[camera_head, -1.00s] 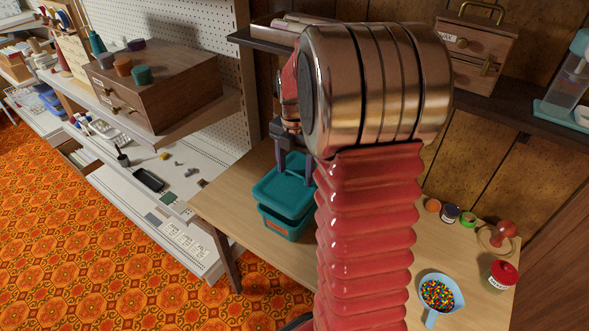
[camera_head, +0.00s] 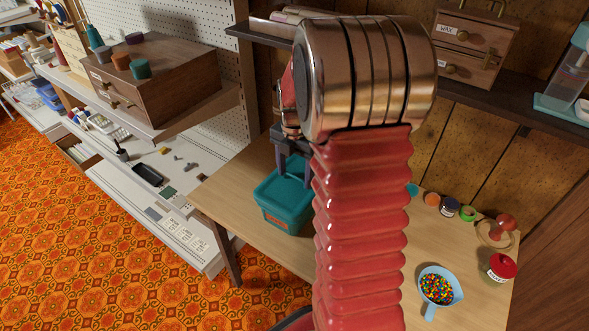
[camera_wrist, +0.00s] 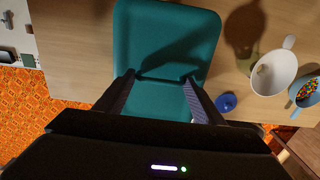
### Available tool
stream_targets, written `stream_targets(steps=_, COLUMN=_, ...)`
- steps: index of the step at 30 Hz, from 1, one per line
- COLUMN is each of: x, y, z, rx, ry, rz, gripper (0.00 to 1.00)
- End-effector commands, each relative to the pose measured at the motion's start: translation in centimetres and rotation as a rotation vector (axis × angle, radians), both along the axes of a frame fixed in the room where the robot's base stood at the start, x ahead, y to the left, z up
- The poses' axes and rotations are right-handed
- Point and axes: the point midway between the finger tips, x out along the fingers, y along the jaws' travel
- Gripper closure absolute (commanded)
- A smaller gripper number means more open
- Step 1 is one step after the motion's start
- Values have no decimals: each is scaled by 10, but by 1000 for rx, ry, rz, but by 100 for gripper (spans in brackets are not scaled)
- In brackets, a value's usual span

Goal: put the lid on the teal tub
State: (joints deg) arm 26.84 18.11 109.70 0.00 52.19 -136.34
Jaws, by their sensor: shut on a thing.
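The teal tub (camera_head: 284,216), with an orange label on its front, stands on the light wooden table left of my arm. The teal lid (camera_head: 273,190) lies over the tub's top and looks about level, with no clear gap at the front. My gripper (camera_head: 294,166) is above the lid with its fingers reaching down to it, shut on the lid. In the wrist view the lid (camera_wrist: 165,38) fills the top middle, and my two fingers are at its near part. My arm hides the right side of the tub and lid.
On the table (camera_head: 380,262) to the right are a blue scoop of coloured beads (camera_head: 440,288), a red-lidded jar (camera_head: 498,268) and several small pots (camera_head: 448,207). A white cup (camera_wrist: 273,72) shows in the wrist view. A wooden drawer box (camera_head: 160,80) is on the left shelf.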

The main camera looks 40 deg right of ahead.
Motion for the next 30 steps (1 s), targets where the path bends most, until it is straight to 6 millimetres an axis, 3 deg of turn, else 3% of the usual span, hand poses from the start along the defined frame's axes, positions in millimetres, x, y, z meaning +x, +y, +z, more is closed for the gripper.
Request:
stream_targets(steps=15, x=0, y=1, z=-25, rx=1, ry=1, rz=2, gripper=66)
stream_targets(steps=29, x=1, y=1, z=-28, rx=0, ry=0, rz=3, gripper=66)
stream_targets(steps=30, x=1, y=1, z=-28, rx=0, ry=0, rz=3, gripper=35)
